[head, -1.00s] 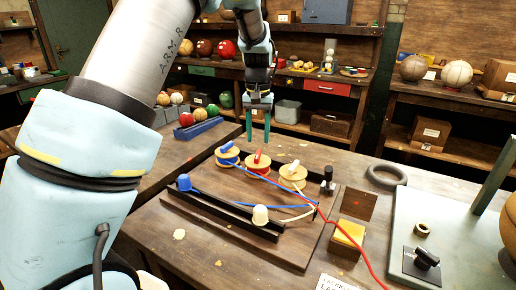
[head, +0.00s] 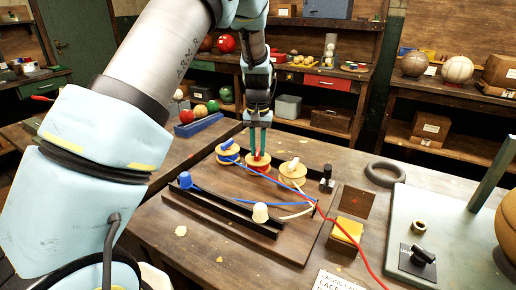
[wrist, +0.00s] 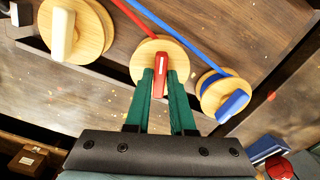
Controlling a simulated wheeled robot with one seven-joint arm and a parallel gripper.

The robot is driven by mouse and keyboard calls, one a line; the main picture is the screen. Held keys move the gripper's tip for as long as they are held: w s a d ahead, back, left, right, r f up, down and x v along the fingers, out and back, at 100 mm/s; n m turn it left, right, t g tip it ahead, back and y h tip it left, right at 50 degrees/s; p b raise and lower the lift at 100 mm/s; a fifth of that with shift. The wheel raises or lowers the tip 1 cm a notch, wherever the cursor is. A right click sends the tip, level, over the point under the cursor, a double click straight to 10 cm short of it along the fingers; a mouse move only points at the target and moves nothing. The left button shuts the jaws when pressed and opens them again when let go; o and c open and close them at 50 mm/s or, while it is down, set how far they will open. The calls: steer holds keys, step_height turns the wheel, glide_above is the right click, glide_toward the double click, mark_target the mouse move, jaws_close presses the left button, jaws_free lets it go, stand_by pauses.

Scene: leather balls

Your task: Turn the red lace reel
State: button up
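The red lace reel (head: 258,168) is a pale wooden disc with a red handle, in the middle of a row of three reels on a wooden board. In the wrist view the red reel (wrist: 150,51) is at the centre, its red handle (wrist: 160,64) pointing toward my gripper. My gripper (wrist: 160,76) has its two green fingers on either side of this handle, and they appear closed against it. In the head view my gripper (head: 258,157) points straight down onto the reel, and its fingers hide part of the handle.
The blue-handled reel (head: 228,153) and the white-handled reel (head: 292,172) flank the red one closely. Blue, red and white laces cross the board. A dark ring (head: 384,174) lies to the right.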

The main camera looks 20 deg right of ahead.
jaws_close()
steer(key=shift+m, duration=0.3)
steer(key=m+b, duration=0.2)
steer(key=m, duration=0.9)
steer(key=shift+r+m, duration=0.1)
steer(key=shift+m, duration=0.2)
stand_by(0.5)
steer(key=o, duration=0.5)
jaws_free()
